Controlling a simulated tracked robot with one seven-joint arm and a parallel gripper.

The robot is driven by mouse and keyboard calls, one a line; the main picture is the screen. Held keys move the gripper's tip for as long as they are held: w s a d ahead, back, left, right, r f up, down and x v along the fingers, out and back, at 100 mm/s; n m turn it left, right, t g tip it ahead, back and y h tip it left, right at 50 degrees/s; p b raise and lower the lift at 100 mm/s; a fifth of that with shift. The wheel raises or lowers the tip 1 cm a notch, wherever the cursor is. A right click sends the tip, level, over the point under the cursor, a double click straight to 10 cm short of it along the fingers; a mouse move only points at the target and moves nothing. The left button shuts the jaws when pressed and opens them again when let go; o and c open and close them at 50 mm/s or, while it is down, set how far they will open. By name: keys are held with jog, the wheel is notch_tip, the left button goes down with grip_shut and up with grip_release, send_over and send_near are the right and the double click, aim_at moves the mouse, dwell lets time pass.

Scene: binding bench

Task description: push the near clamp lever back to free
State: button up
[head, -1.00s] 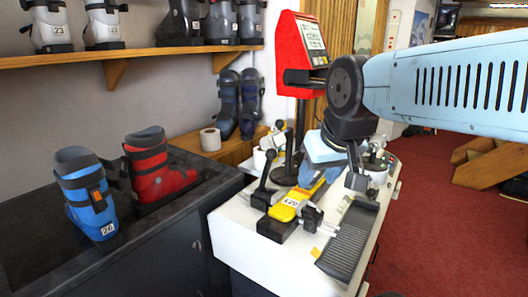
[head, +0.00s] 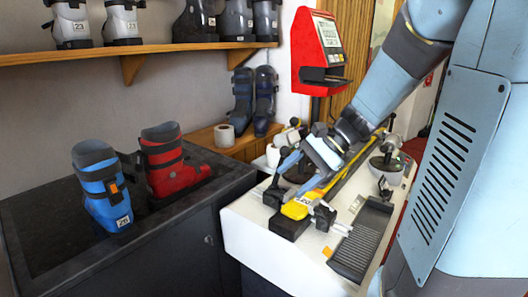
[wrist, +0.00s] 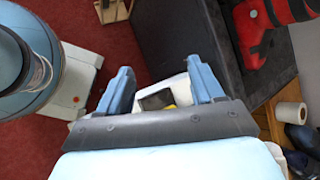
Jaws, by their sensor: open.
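The near clamp (head: 273,196) is a dark block at the left edge of the white bench, beside the yellow piece with a number label (head: 296,209). My gripper (head: 302,162) is open, with pale blue fingers pointing down and to the left, just above the near clamp and yellow piece. Contact with the lever cannot be told. In the wrist view the fingers (wrist: 162,85) are apart, with a dark part and a bit of yellow between them.
The white bench (head: 270,240) carries a dark grooved tray (head: 362,238) at right. A red machine (head: 317,50) stands behind. Blue (head: 102,190) and red (head: 168,160) boots stand on the dark counter at left. Red carpet (wrist: 50,30) lies beside the bench.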

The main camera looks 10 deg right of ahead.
jog(key=w+d+f+m+t+y, duration=0.1)
jog(key=w+d+m+t+y, duration=0.25)
jog(key=w+m, duration=0.35)
jog(key=m+t+y, duration=0.2)
jog(key=m+t, duration=0.4)
send_near(288, 152)
jog(key=x, duration=0.8)
jog(key=w+x, duration=0.1)
jog(key=x, duration=0.4)
jog(key=shift+d+f, duration=0.3)
jog(key=shift+f, duration=0.05)
jog(key=shift+c, duration=0.4)
grip_shut()
